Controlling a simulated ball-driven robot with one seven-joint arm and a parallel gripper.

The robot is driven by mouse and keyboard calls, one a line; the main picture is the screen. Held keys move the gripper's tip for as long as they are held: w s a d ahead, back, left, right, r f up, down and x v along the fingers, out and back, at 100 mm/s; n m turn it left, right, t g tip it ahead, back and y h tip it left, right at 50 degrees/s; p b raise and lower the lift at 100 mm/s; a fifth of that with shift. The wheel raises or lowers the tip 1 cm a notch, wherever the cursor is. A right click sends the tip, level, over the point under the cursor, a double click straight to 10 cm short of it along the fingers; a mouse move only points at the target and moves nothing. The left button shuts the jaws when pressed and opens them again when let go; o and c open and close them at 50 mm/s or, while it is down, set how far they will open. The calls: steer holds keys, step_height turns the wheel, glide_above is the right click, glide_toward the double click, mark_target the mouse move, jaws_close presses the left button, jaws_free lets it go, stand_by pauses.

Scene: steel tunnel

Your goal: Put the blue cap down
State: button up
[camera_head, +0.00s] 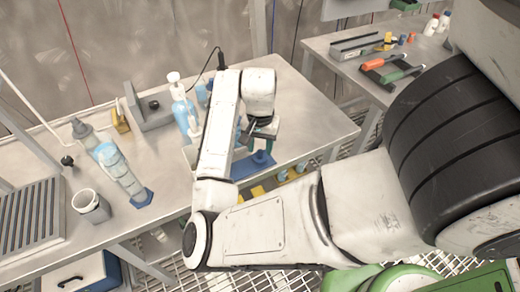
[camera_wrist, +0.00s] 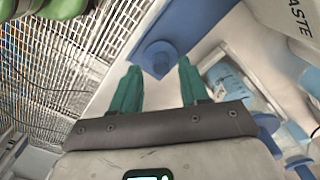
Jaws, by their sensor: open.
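The blue cap (camera_wrist: 157,58) has a wide rim and a raised round middle. In the wrist view it shows just beyond and between the tips of my green fingers. My gripper (camera_wrist: 158,68) is open, with a finger to each side of the cap and a visible gap between them. In the head view the blue cap (camera_head: 262,158) shows at the bench's front edge, just below my gripper (camera_head: 260,146). The cap appears to rest on the pale bench top; whether a fingertip touches it I cannot tell.
A blue-sided tray (camera_head: 240,168) lies beside the cap. Spray bottles (camera_head: 184,112) stand behind my arm. A second bench (camera_head: 350,55) holds tools.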

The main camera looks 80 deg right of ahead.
mark_target(260, 152)
step_height(260, 152, up, 10)
steer(key=p, duration=0.2)
steer(key=shift+f, duration=0.2)
